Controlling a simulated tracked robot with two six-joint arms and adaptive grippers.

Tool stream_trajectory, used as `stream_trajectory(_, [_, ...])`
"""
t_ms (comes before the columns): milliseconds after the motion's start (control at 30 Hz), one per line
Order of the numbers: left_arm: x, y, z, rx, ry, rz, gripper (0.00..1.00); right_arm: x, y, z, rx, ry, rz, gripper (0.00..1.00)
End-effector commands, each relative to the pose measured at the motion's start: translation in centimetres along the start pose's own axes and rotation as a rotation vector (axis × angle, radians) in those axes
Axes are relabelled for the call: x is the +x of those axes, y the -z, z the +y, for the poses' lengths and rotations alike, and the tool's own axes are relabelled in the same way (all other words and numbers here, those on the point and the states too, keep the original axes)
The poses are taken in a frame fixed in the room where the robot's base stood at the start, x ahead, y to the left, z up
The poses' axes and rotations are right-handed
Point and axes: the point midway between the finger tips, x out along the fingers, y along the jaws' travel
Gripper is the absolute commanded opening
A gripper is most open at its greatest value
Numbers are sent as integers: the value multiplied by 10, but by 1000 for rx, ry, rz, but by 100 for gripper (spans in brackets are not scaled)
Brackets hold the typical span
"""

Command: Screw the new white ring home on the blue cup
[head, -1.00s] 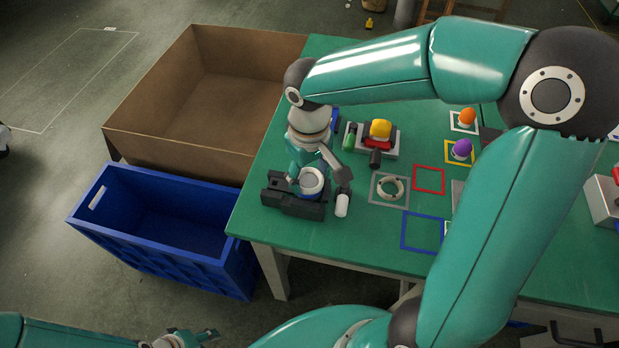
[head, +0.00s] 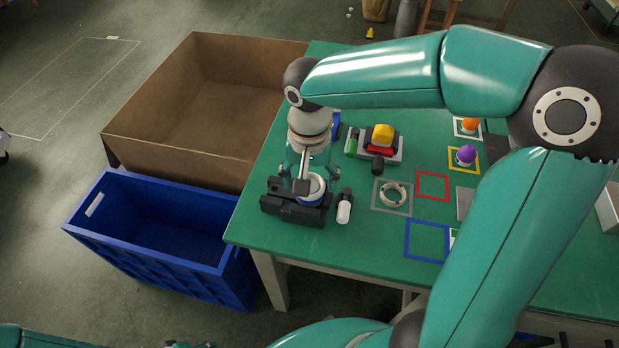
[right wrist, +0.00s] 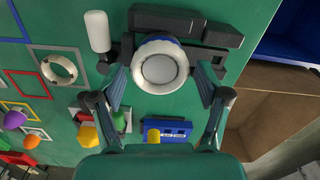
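The blue cup (head: 311,202) stands in a black clamp block (head: 283,209) on the green table. The white ring (right wrist: 138,68) sits on top of the cup; in the right wrist view blue (right wrist: 158,37) shows just behind its edge. I cannot tell how tightly it is seated. My right gripper (right wrist: 160,85) is open above the cup, with a finger on each side of the ring and gaps between. In the head view one finger partly hides the ring. My left gripper (head: 190,345) barely shows at the bottom edge.
Another pale ring (head: 386,197) lies in a grey square. A device with a yellow block (head: 383,133) is behind. A blue crate (head: 150,260) and a cardboard box (head: 165,158) are left of the table.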

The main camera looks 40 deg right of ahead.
Motion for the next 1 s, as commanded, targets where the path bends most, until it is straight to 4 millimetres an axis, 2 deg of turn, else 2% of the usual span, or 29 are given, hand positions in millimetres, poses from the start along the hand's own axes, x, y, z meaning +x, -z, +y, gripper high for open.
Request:
stream_trajectory(367, [0, 0, 0, 0, 0, 0, 40, 0, 0, 0, -2, 0, 0, 91])
stream_trajectory(533, [0, 0, 0, 0, 0, 0, 40, -10, 0, -1, -2, 1, 1, 91])
stream_trajectory(667, [0, 0, 0, 0, 0, 0, 40, -31, 0, -1, -1, 4, 3, 91])
stream_trajectory(1000, [0, 0, 0, 0, 0, 0, 40, -96, 1, -1, -2, 3, 2, 91])
